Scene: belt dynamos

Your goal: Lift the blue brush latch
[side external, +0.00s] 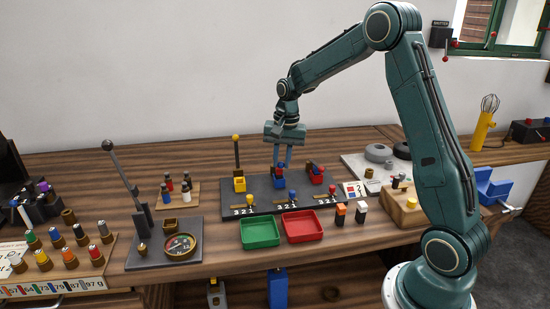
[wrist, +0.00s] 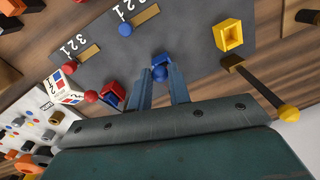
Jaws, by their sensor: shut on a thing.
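My gripper (side external: 282,166) points down over the middle of the dark panel (side external: 221,187). In the wrist view its two blue-grey fingers (wrist: 161,76) are shut on the blue brush latch (wrist: 160,71), which shows as a small blue knob at the fingertips. The blue housing (side external: 280,181) sits on the panel under the fingers. The fingers partly hide the latch, and I cannot tell its exact angle.
To the left, a yellow housing (side external: 239,184) has an upright lever with a yellow ball (side external: 235,137). To the right is a red housing (side external: 317,178) with a red-knobbed latch. Green (side external: 260,244) and red (side external: 315,237) trays stand in front.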

